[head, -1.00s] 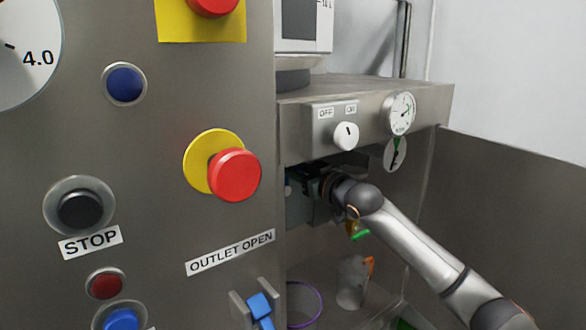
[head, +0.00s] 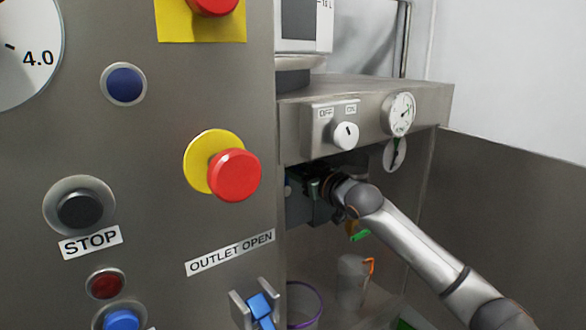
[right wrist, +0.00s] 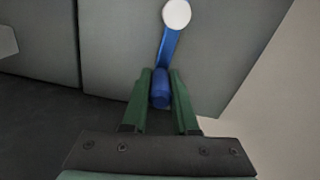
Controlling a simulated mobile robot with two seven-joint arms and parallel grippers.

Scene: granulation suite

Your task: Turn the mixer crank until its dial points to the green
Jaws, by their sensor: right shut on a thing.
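In the right wrist view my right gripper (right wrist: 160,90) has its green fingers closed around the blue crank handle (right wrist: 160,76). A blue crank arm (right wrist: 169,47) runs from the handle up to a white round hub (right wrist: 177,14) on a grey surface. In the head view my right arm reaches into the recess under the steel shelf; its gripper (head: 312,195) is dark there and the crank is hidden. A small white dial with a dark pointer (head: 395,155) hangs below the shelf edge. My left gripper is not in view.
A gauge (head: 400,113) and a white OFF/ON knob (head: 346,135) are on the shelf front above my arm. A red emergency button (head: 234,175) projects from the panel at left. A side wall (head: 510,210) stands at right. Containers stand below.

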